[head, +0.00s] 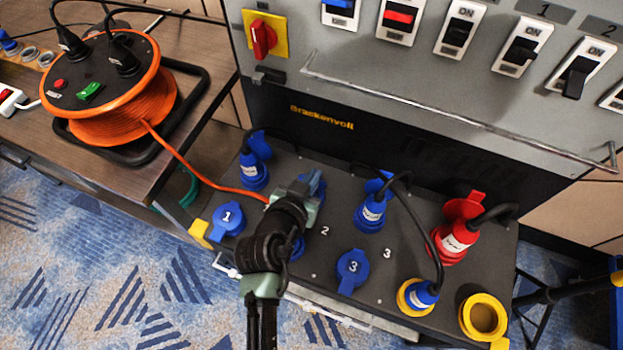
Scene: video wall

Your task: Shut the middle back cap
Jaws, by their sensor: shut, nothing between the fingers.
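The middle back cap (317,180) is blue and sits in the back row of the black socket box, between two blue plugs. My gripper (304,186) is at this cap, over its left and near side, and hides most of it. I cannot tell whether the gripper touches the cap or how far the lid stands open. The gripper fingers are shut with nothing held. My arm reaches up from the bottom of the head view and also covers most of a blue front-row socket (298,248) marked near the number 2.
Blue plugs stand left (254,172) and right (371,212) of the cap, with a red plug (457,238) farther right. Blue lids 1 (228,217) and 3 (352,267) lie in front. A metal rail (450,115) spans above. An orange cable reel (120,95) stands left.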

